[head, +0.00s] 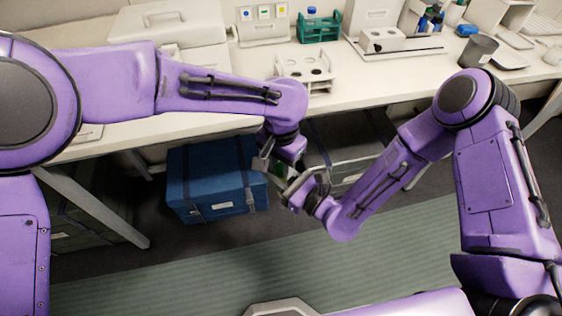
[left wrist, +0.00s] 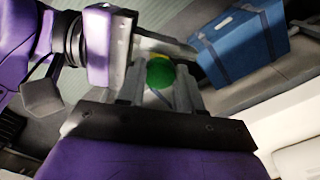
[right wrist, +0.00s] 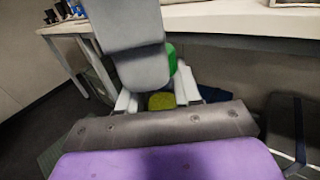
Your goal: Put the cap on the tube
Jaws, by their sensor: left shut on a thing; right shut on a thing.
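My left gripper (left wrist: 160,88) is shut on a rounded green piece (left wrist: 160,72), which shows between its fingers in the left wrist view. My right gripper (right wrist: 158,102) is shut on a yellow-olive piece (right wrist: 162,101). In the right wrist view the green piece (right wrist: 171,60) shows just beyond it, partly behind a grey gripper part. Both grippers meet close together in the head view, in front of the bench. Fingers hide most of both pieces. I cannot tell which is the cap and which the tube, or whether they touch.
A white bench (head: 215,110) runs behind the arms. On it stand a white rack (head: 305,70), a green rack (head: 319,29) and a grey cup (head: 477,50). A blue case (head: 208,180) sits on the floor below. The floor in front is clear.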

